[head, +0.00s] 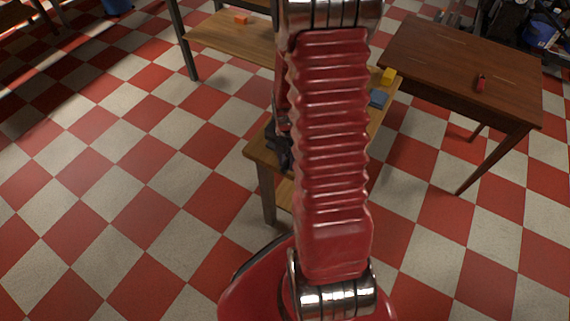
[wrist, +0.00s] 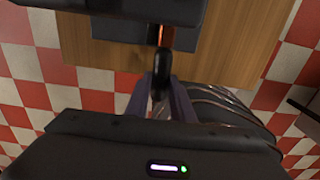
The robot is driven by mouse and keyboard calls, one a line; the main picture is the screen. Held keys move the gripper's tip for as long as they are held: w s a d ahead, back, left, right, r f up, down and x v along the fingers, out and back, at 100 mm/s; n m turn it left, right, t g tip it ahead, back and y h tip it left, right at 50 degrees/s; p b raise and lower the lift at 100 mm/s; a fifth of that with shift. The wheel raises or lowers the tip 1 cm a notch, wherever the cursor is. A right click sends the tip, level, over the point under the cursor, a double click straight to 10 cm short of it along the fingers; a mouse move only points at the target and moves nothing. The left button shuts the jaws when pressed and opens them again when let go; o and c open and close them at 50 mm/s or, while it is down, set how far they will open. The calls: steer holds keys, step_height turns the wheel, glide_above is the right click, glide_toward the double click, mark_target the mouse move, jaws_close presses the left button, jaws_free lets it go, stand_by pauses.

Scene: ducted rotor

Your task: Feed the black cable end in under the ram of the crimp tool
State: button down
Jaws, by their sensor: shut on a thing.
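In the wrist view my gripper (wrist: 161,98) is shut on the black cable end (wrist: 162,68), which stands out forward between its fingers. A copper-coloured strip (wrist: 158,36) shows just beyond the black part, in front of the dark crimp tool (wrist: 120,28). The tool fills the top of the wrist view, above the wooden bench top. The cable tip and the tool overlap there; I cannot tell whether the tip is under the ram. In the head view my own red arm hides most of the gripper and tool; only dark parts show left of the arm.
The wooden bench (head: 262,152) stands behind my arm, with a yellow block (head: 387,76) and a blue block (head: 379,98) on it. The checkered floor at left is clear.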

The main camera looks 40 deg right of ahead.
steer(key=shift+w+d+f, duration=0.1)
steer(key=shift+w+d, duration=0.25)
steer(key=shift+d, duration=0.55)
steer(key=shift+w+d+f, duration=0.1)
steer(key=shift+w+d, duration=0.2)
steer(key=shift+d, duration=0.55)
steer(key=shift+f, duration=0.15)
steer(key=c, duration=1.5)
jaws_free()
steer(key=shift+o, duration=0.2)
step_height(320, 180, up, 14)
steer(key=shift+f, duration=0.15)
